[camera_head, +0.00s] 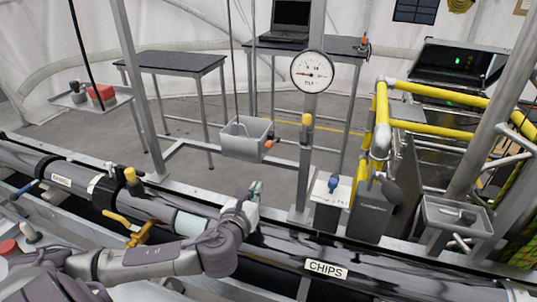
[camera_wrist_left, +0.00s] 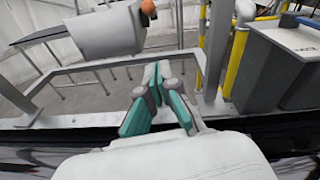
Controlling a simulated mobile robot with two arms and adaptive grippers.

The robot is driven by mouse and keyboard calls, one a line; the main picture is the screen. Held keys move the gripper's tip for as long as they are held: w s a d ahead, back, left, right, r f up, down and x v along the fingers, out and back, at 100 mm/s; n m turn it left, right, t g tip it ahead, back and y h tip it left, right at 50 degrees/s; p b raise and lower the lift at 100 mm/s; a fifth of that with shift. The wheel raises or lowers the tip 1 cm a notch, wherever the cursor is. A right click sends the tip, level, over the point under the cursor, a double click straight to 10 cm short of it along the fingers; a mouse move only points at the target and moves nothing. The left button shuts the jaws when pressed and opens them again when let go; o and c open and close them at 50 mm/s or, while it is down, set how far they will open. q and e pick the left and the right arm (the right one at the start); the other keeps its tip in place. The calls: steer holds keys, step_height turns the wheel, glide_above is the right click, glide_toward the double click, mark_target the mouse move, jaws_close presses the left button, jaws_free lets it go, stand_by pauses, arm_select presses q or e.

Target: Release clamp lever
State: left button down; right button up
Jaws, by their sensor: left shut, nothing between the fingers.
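My left gripper (camera_head: 255,188) is shut and empty, just above the dark pipe (camera_head: 290,246) in the head view. In the left wrist view its teal fingers (camera_wrist_left: 157,72) meet at the tips with nothing between them. A yellow lever (camera_head: 130,228) sits on the pipe to the left of the gripper, apart from it. An upright yellow-topped handle (camera_head: 133,181) stands on the pipe further left. I cannot tell which of these is the clamp lever. My right gripper is not in view.
A grey bin (camera_head: 247,138) hangs beyond the pipe, with an orange knob (camera_wrist_left: 149,8) beside it. A grey post carries a dial gauge (camera_head: 312,71). A grey box (camera_head: 371,212) and yellow pipes (camera_head: 440,132) stand to the right. A metal rail runs behind the pipe.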

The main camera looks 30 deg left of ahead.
mark_target(273, 142)
arm_select(q)
steer(key=w+a+r+p, duration=0.2)
steer(key=w+a+p, duration=0.1)
steer(key=w, duration=0.8)
steer(key=shift+a+p, duration=0.35)
steer(key=shift+p, duration=0.25)
steer(key=shift+w+r, duration=0.1)
steer(key=shift+r, duration=0.1)
